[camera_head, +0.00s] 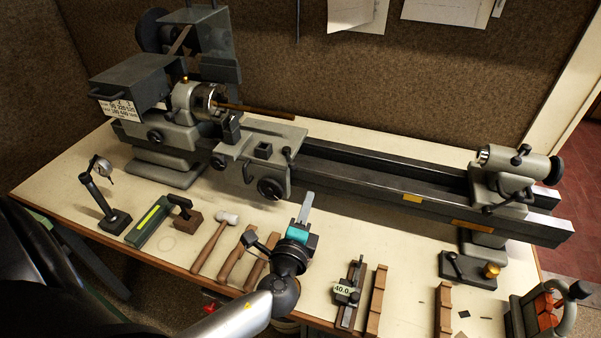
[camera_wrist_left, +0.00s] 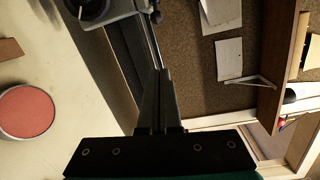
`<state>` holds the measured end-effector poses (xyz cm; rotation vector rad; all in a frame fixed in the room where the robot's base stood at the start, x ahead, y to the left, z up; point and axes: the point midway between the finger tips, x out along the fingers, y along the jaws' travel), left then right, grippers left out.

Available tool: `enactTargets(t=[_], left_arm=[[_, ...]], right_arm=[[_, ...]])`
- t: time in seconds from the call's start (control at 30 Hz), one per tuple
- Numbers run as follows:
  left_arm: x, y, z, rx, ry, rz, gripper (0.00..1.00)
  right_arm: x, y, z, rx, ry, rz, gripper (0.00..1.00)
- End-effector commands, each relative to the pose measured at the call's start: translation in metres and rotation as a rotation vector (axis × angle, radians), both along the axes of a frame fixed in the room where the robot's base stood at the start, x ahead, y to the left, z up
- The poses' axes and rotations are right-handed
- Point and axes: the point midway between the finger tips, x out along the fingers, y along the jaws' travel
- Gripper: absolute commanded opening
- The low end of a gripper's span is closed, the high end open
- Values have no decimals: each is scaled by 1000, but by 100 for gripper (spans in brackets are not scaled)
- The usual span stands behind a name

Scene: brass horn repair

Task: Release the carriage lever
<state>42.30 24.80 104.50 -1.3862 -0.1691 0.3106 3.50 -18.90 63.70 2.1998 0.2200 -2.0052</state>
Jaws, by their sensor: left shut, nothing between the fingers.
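The grey lathe carriage (camera_head: 262,150) sits on the bed left of the middle, with a round handwheel (camera_head: 270,188) on its front. A thin lever (camera_head: 288,155) with a small knob stands at the carriage's right side; I cannot tell its exact setting. My left gripper (camera_head: 306,204) is shut and empty. It is in front of the bed, to the right of and nearer than the handwheel, apart from the lever in the picture. In the left wrist view its closed fingers (camera_wrist_left: 160,98) point up the picture. My right gripper is not in view.
The lathe bed (camera_head: 385,185) runs right to the tailstock (camera_head: 508,175). A red disc (camera_wrist_left: 27,110) shows in the wrist view.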

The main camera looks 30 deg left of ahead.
Motion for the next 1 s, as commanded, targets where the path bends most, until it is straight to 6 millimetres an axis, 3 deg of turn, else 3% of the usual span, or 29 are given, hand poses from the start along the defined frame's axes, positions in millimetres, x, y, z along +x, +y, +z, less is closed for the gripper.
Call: enactTargets(t=[0.47,1.0], left_arm=[[9,3,0,2,-1,0,0],[89,29,-5,3,-2,1,0]], right_arm=[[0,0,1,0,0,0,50],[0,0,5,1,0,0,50]])
